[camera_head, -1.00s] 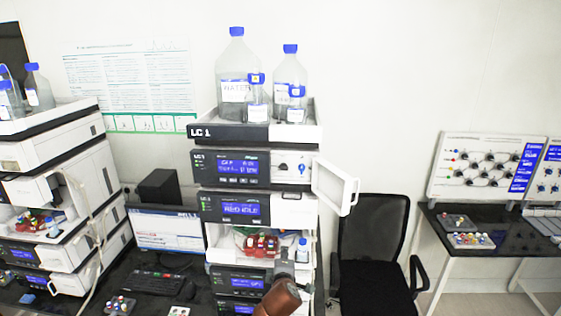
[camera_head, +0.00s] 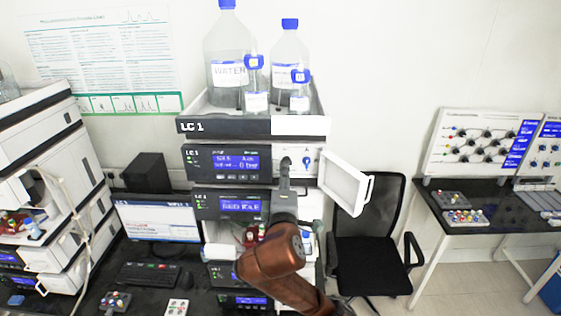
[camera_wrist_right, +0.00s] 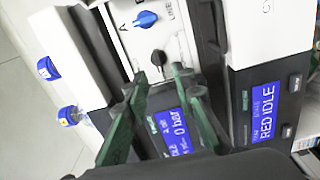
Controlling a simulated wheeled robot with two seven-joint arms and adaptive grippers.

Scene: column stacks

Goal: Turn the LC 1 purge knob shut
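The LC 1 pump module (camera_head: 227,162) has its white door (camera_head: 345,183) swung open to the right. On its white panel is a blue knob (camera_head: 306,158), which also shows in the right wrist view (camera_wrist_right: 145,19). A black knob (camera_wrist_right: 158,57) sits beside it in that view; the gripper covers it in the head view. I cannot read which knob is labelled purge. My right gripper (camera_head: 285,163) is in front of the panel. In the right wrist view its fingers (camera_wrist_right: 161,78) are apart and empty, with the black knob just beyond the tips. My left gripper is not in view.
Clear bottles with blue caps (camera_head: 229,60) stand in the tray on top of the stack. Another module below has a RED IDLE display (camera_head: 240,205). A black chair (camera_head: 368,240) stands right of the stack, and a monitor (camera_head: 158,220) to its left.

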